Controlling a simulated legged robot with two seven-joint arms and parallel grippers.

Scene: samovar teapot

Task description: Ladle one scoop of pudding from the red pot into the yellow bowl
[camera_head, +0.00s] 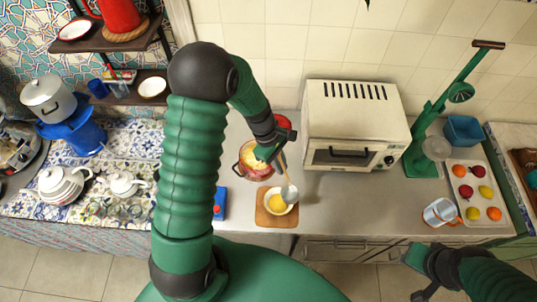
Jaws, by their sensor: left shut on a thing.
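My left gripper (270,150) is shut on the handle of a ladle (289,193), beside and partly over the red pot. The ladle slants down to the right, and its grey head is at the right rim of the bowl; I cannot tell whether it touches. The red pot (244,171) holds yellowish pudding (252,163) and is partly hidden by my gripper. The bowl (268,210) looks pale, with yellow inside, and sits on a wooden board (263,217). My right gripper (420,273) is low at the right, away from these things; its jaw state is unclear.
A white toaster oven (355,110) stands right of the pot. A green press (421,160), a tray of fruit (455,184) and a metal-and-glass mug (440,212) are farther right. A blue box (219,205) lies left of the board. Counter between board and mug is clear.

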